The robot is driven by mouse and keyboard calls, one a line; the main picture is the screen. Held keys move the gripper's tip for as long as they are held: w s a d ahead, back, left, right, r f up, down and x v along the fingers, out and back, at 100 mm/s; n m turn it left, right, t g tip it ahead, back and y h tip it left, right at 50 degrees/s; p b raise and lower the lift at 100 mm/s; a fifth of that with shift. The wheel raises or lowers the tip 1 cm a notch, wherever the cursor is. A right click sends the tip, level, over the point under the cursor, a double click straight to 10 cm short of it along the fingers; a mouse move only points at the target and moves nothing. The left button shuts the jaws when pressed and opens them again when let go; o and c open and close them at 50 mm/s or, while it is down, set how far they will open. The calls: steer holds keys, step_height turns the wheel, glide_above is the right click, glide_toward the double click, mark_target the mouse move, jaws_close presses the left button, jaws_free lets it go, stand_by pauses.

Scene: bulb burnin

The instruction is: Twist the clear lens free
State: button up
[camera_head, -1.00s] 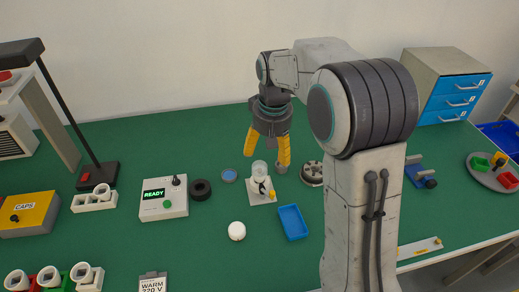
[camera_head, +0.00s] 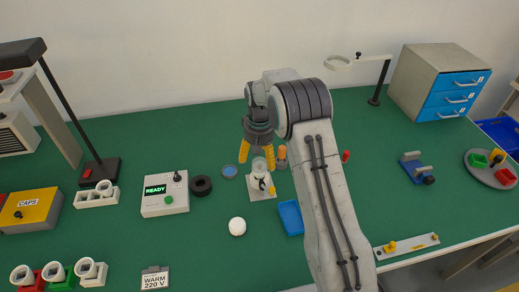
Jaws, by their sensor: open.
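A clear lens (camera_head: 259,165), a small cylinder, stands upright in a white holder (camera_head: 262,193) near the middle of the green table. The fingers look empty. I cannot tell whether any finger touches the lens, and the far side of the lens is hidden.
A blue tray (camera_head: 291,219) lies right of the holder, partly behind my arm. A white round cap (camera_head: 237,227) lies in front. A dark ring (camera_head: 201,187), a blue-centred dish (camera_head: 229,171) and the READY box (camera_head: 164,195) are left.

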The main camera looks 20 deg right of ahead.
mark_target(259, 161)
steer(key=shift+f, duration=1.75)
steer(key=shift+c, duration=0.5)
steer(key=c, duration=1.1)
steer(key=shift+n, duration=1.6)
steer(key=shift+c, duration=0.2)
steer(key=shift+n, duration=0.5)
steer(key=shift+n+b, duration=0.35)
steer(key=shift+n, duration=0.65)
